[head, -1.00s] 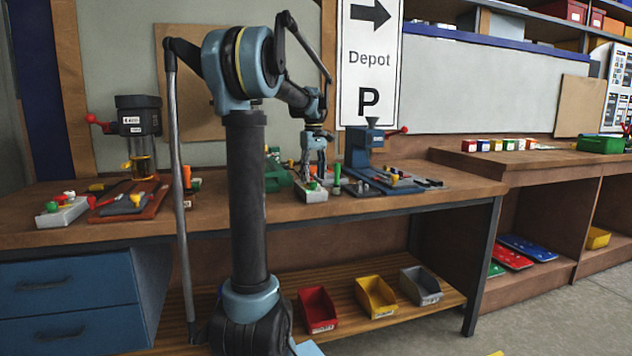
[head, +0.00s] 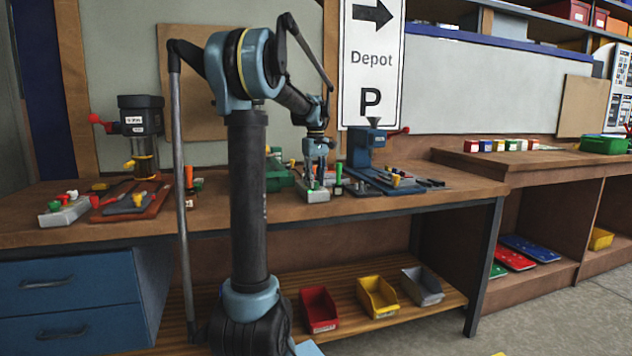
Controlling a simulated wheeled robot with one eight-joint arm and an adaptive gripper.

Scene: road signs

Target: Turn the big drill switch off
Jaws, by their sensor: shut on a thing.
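A black drill press (head: 140,118) with a red-knobbed lever stands on a red base at the left of the bench. A grey switch box (head: 64,211) with red and green buttons lies left of it. A second grey switch box (head: 317,195) lies mid-bench, beside a blue machine (head: 364,148) with a red-knobbed lever. My gripper (head: 317,180) points down over this second box, shut on a small part at its top. The fingers hide most of that part, so its position cannot be told.
A green machine (head: 277,173) stands just left of my gripper, and a green-handled tool (head: 339,178) stands close on its right. Loose tools lie by the blue machine. Red (head: 319,309), yellow (head: 376,296) and grey (head: 422,286) bins sit on the lower shelf.

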